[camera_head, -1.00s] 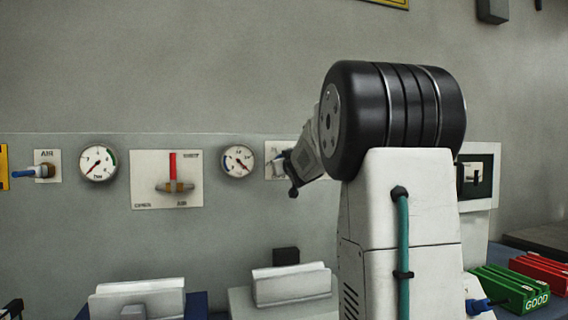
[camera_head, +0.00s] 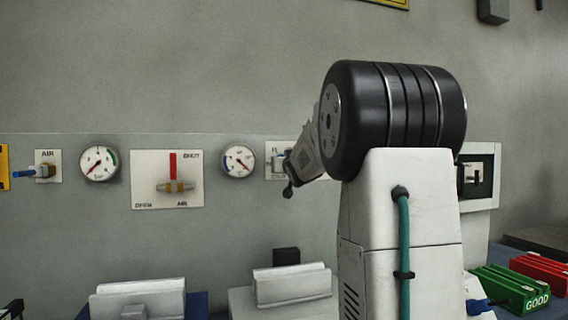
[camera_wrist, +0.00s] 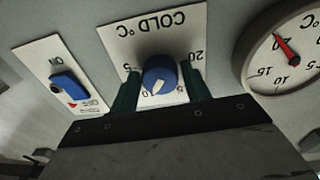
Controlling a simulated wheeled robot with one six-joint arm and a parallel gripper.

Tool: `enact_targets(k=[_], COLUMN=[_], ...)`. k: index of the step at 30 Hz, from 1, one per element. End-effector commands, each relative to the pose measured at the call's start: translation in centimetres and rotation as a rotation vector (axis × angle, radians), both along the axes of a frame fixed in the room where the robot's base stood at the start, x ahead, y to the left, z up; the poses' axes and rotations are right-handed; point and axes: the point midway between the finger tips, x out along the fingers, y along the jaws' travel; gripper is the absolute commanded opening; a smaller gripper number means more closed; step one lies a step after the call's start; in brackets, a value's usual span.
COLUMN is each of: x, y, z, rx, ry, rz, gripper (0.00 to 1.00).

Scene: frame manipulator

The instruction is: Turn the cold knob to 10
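The blue cold knob (camera_wrist: 160,74) sits on a white plate marked COLD °C (camera_wrist: 165,30), which appears upside down in the wrist view. The knob's white pointer mark lies close to the 10 label. My gripper (camera_wrist: 161,88) has its two dark green fingers on either side of the knob, with a small gap visible on each side. In the head view the cold plate (camera_head: 273,150) is partly covered by my arm, and the knob is hidden there.
A round °C gauge (camera_wrist: 290,50) with a red needle is right of the knob in the wrist view. A blue switch (camera_wrist: 69,86) marked ON is to the left. In the head view, an air valve panel (camera_head: 150,165) and gauges (camera_head: 238,160) line the wall.

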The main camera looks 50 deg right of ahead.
Motion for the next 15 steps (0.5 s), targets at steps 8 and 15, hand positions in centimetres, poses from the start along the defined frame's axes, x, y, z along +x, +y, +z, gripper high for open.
enact_targets(k=[8, 15], x=[0.0, -1.7], y=[-0.1, 1.1], z=[0.1, 0.2], rx=[-0.001, -0.003], ry=[-0.002, -0.003], rz=[0.000, 0.000], gripper=[0.62, 0.62])
